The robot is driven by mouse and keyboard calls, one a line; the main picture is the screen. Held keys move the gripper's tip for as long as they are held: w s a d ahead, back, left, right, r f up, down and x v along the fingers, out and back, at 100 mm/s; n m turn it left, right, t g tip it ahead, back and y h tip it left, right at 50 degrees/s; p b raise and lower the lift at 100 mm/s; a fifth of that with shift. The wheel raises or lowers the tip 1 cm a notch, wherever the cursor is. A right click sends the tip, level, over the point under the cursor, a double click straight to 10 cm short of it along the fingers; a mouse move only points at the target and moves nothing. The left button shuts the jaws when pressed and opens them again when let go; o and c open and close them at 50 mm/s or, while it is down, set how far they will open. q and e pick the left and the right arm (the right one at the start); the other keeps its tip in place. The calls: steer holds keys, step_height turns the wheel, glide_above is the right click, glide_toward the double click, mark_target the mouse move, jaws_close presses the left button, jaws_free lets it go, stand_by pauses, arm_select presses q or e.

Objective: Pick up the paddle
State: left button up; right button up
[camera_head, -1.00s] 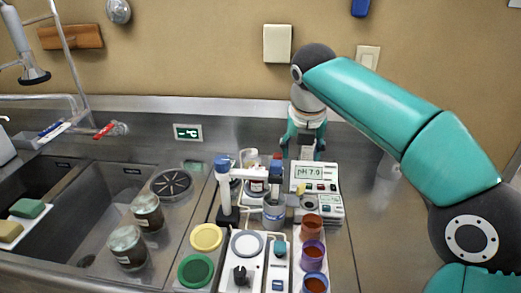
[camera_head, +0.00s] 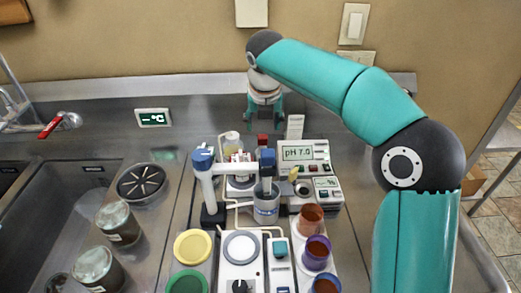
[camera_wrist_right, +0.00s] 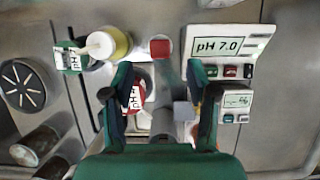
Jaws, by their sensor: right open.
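My right gripper (camera_head: 264,112) hangs fingers-down over the back of the bench setup, open and with nothing held. In the right wrist view, its dark fingers (camera_wrist_right: 158,78) stand apart on either side of a red-labelled jar (camera_wrist_right: 133,96) and a grey stirrer head, which lie below. A pale stick with a rounded end (camera_wrist_right: 99,44) rests over a yellowish jar (camera_wrist_right: 115,42) left of the fingers, apart from them. It may be the paddle, but I cannot tell for certain. The jar shows small in the head view (camera_head: 231,144). My left gripper is not in view.
A blue-topped stand (camera_head: 204,160) and a beaker (camera_head: 266,208) stand in front of my right gripper. A red block (camera_wrist_right: 160,48) lies ahead. Counter at right is bare.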

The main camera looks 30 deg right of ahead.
mark_target(262, 136)
steer(key=shift+x, duration=3.8)
steer(key=shift+a, duration=0.1)
steer(key=c, duration=1.1)
steer(key=shift+r, duration=0.1)
